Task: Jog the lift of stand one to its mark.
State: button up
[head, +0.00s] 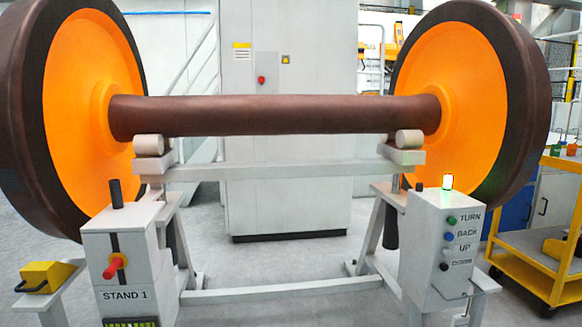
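A wheelset with two orange-faced wheels (85,100) and a brown axle (280,115) rests over the stand's grey frame. Rollers (149,145) show under the axle at both ends. The left grey box labelled STAND 1 (140,270) has a vertical dark slot and a red lever (112,271) with a yellow part at the slot. I cannot make out a lift mark. My gripper is not in view.
A green lamp (448,182) is lit on the control box. A yellow box (46,276) sits on a grey ledge at left. A yellow cart (535,285) stands at right. A tall grey cabinet (288,60) with a red button is behind. Open floor shows between the stand's legs.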

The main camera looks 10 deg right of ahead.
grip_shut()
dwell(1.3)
